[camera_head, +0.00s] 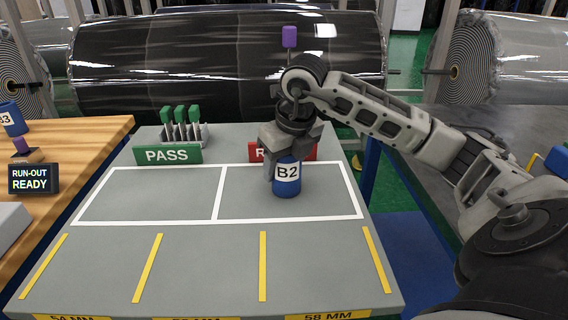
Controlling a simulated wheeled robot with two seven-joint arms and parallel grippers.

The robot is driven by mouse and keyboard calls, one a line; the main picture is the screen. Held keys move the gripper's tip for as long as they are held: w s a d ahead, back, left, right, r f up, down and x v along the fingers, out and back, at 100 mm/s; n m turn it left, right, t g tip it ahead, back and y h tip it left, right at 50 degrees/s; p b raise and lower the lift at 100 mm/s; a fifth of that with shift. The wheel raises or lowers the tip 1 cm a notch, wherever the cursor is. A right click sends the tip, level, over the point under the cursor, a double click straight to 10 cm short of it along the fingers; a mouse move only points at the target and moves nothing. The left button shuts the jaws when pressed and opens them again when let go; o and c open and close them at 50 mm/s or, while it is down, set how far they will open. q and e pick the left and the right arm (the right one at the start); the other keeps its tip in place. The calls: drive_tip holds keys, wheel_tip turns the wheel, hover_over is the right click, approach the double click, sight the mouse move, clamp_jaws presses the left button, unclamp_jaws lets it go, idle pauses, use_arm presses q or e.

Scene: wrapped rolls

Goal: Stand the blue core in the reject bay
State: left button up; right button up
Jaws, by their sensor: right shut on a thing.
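The blue core (286,187) has a white B2 label and stands upright inside the right-hand white-outlined bay (340,205) on the grey table. A red sign (311,151) behind that bay is mostly hidden by my right gripper; only its first letter R shows clearly. My right gripper (285,160) comes down from above and is shut on the blue core near its top. Whether the core's base touches the table is hard to tell. My left gripper is not in view.
The left bay (146,194), by the green PASS sign (167,155), is empty. A rack of green-handled tools (181,128) stands behind it. Another blue core (12,118) labelled B3 is at the far left, near a RUN-OUT READY sign (33,179). Yellow-striped lanes in front are clear.

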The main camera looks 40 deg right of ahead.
drive_tip(key=o, duration=1)
drive_tip(key=shift+f, duration=0.15)
drive_tip(key=shift+o, duration=0.2)
drive_tip(key=p+v, duration=0.1)
drive_tip(key=v, duration=1.1)
drive_tip(key=shift+p, duration=0.35)
